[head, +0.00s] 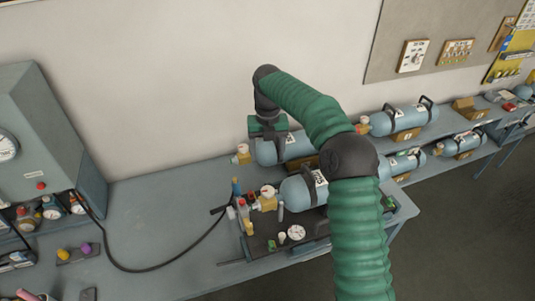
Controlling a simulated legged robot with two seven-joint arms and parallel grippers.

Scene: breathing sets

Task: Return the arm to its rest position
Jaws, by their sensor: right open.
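My right arm, green with dark joints, comes in from the bottom right, bends over the bench and reaches up and left. Its gripper (268,128) points down, open, in front of or above the rear blue cylinder (296,147); I cannot tell whether they touch. A nearer blue cylinder (302,191) lies in a dark stand (290,247) with gauges and valves at its left end. My arm hides part of both cylinders. My left gripper is not in view.
The grey bench (155,210) has free room at left centre, crossed by a black hose (150,270). A grey cabinet (45,140) with a dial stands at left. More blue cylinders (405,120) lie at right. The wall is behind.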

